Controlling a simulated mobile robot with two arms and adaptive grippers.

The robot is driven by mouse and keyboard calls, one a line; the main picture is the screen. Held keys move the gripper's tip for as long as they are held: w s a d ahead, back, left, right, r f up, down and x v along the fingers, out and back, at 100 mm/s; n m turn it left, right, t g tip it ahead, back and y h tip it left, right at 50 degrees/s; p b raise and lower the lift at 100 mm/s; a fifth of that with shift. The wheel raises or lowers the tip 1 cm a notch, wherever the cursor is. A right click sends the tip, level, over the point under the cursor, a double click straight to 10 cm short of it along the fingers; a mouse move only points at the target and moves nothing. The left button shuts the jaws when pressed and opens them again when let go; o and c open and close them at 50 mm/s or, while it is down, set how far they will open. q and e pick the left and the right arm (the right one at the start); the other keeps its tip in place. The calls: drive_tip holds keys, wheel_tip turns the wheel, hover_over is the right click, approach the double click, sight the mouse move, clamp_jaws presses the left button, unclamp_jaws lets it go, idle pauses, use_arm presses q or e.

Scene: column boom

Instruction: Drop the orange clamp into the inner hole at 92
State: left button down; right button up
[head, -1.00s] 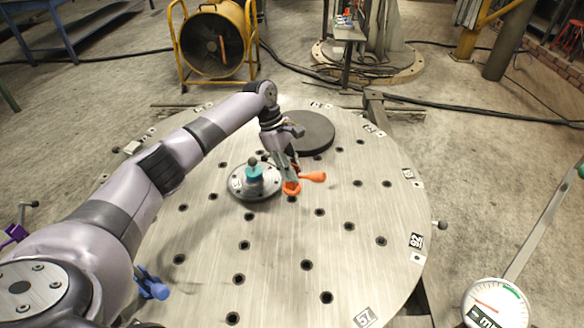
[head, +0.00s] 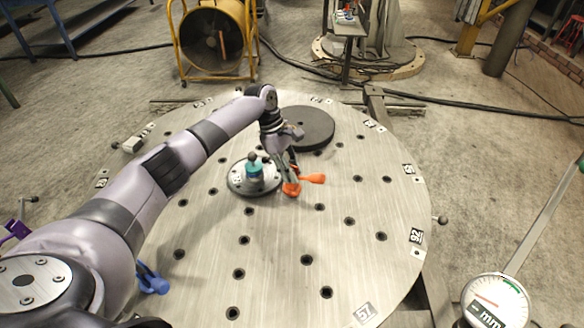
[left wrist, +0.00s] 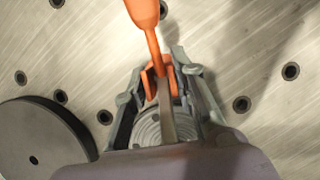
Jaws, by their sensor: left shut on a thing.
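The orange clamp (head: 314,178) is held by my left gripper (head: 288,179) over the middle of the round metal table, right of the central hub. In the left wrist view the fingers (left wrist: 160,84) close around the clamp's body, and its orange handle (left wrist: 144,18) sticks out beyond the tips. Whether the clamp touches the plate is hard to tell. The 92 label (head: 416,237) is at the table's right edge. Holes run inward from it: an outer one (head: 382,237) and an inner one (head: 349,221), both seen uncovered. My right gripper is not in view.
The hub (head: 240,188) with a teal knob stands left of the clamp. A dark disc (head: 308,135) lies behind it. A blue clamp (head: 152,281) is at the left front edge, and a dial gauge (head: 497,300) is at the lower right. The plate toward 92 is clear.

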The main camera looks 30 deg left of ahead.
use_arm(q)
drive_tip(key=shift+f, duration=0.95)
drive_tip(key=c, duration=1.6)
unclamp_jaws()
drive_tip(key=shift+r+p, duration=3.65)
drive_tip(key=shift+p, duration=0.8)
